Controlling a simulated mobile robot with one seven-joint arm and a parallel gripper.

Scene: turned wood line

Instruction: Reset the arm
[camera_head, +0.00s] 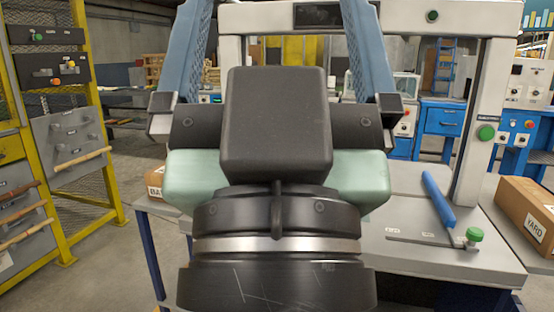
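My gripper (276,30) fills the middle of the view, seen from behind. Its dark wrist, black block and pale green housing are in front. Its two blue-grey fingers stand wide apart and run up past the top edge, so their tips are out of frame. It is open, and nothing shows held in the visible part between the fingers. My arm hides the middle of the workbench (440,262) in front of me.
A pale machine frame (483,120) rises over the bench. A blue-handled tool (438,198) with a green knob is on the bench's right side. A cardboard box (528,212) is at the far right, another (155,180) at left. A yellow rack (94,100) with wooden rods stands left.

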